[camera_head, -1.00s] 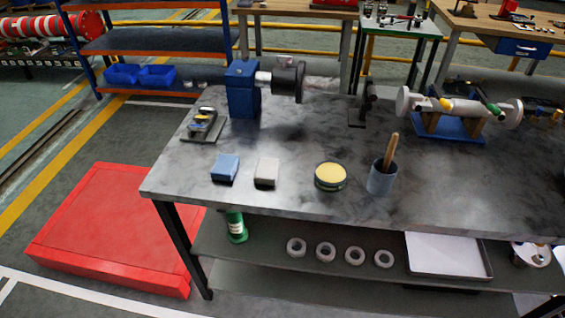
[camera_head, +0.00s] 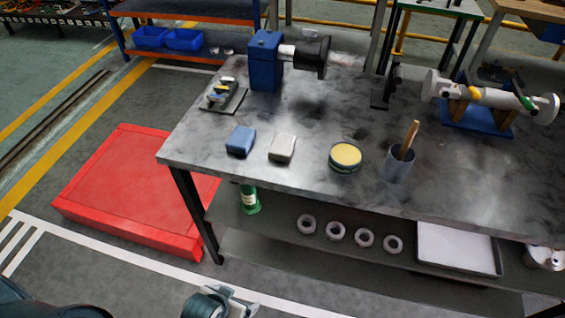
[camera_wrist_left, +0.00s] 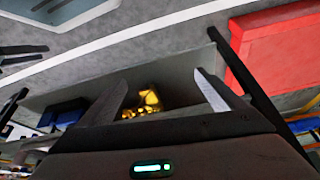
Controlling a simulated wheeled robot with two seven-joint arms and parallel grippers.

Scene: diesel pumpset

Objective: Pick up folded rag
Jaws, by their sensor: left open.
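Two small folded-looking pads lie side by side near the front left of the grey workbench (camera_head: 300,110): a blue one (camera_head: 240,140) and a pale grey-white one (camera_head: 282,148). Which one is the folded rag I cannot tell for sure. My left gripper (camera_head: 238,300) shows at the bottom edge of the head view, low in front of the bench and well away from both pads. In the left wrist view its two fingers (camera_wrist_left: 168,92) stand apart with nothing between them. Neither pad can be made out there. My right gripper is not in view.
A round yellow-topped tin (camera_head: 345,157) and a grey cup with a wooden handle (camera_head: 399,163) stand right of the pads. A blue vise-like fixture (camera_head: 265,62) stands behind. A red platform (camera_head: 135,188) lies left of the bench. Rings (camera_head: 336,231) lie on the lower shelf.

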